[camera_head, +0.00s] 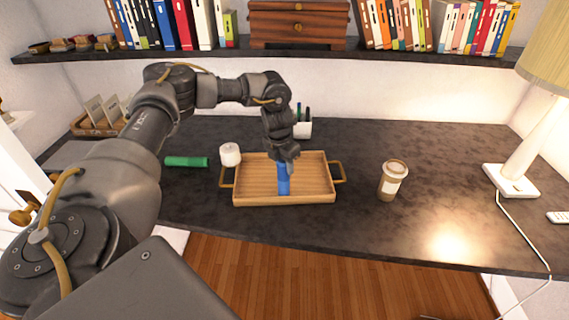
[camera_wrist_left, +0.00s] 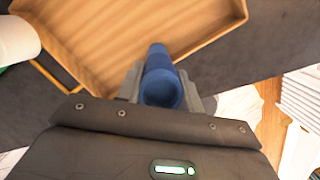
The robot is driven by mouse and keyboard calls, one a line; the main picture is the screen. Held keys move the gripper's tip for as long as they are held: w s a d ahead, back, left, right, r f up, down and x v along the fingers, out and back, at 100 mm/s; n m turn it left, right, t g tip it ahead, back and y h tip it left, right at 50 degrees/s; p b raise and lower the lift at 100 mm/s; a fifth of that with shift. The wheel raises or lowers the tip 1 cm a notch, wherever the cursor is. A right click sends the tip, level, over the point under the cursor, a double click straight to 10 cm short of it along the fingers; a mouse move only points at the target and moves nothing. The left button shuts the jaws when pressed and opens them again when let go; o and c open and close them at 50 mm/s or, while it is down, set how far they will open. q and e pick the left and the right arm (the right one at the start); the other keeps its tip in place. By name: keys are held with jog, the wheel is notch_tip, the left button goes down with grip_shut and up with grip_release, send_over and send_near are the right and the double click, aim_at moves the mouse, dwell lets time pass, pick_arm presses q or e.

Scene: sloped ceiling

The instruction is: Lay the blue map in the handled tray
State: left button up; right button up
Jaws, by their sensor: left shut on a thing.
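The blue map (camera_head: 284,182) is a rolled tube, held over or in the middle of the handled tray. The handled tray (camera_head: 314,187) is light wood with a brass handle at each end and stands on the dark desk. My left gripper (camera_head: 286,160) is shut on the blue map. In the left wrist view the map (camera_wrist_left: 161,83) sits between the two fingers (camera_wrist_left: 162,90), with the tray (camera_wrist_left: 110,40) beyond it. I cannot tell whether the map touches the tray floor. My right gripper is not in view.
A white candle-like cylinder (camera_head: 230,155) stands close to the tray's left handle, with a green roll (camera_head: 186,162) further left. A lidded coffee cup (camera_head: 392,180) stands right of the tray. A white pen holder (camera_head: 303,128) is behind it. A lamp (camera_head: 511,180) stands far right.

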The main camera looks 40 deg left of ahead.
pick_arm(q)
jog(key=shift+s+d, duration=0.1)
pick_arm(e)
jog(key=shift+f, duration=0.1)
pick_arm(q)
jog(key=o, duration=0.5)
jog(key=shift+f, duration=0.1)
jog(key=o, duration=0.5)
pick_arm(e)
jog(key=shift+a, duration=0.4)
pick_arm(q)
jog(key=shift+r, duration=0.55)
jog(key=r, duration=0.3)
jog(key=s+r, duration=0.1)
jog(key=r, duration=0.2)
jog(key=r+b, duration=0.1)
jog(key=r, duration=0.2)
jog(key=shift+s+r, duration=0.2)
jog(key=shift+r, duration=0.2)
jog(key=shift+s+r, duration=0.15)
jog(key=shift+r, duration=0.55)
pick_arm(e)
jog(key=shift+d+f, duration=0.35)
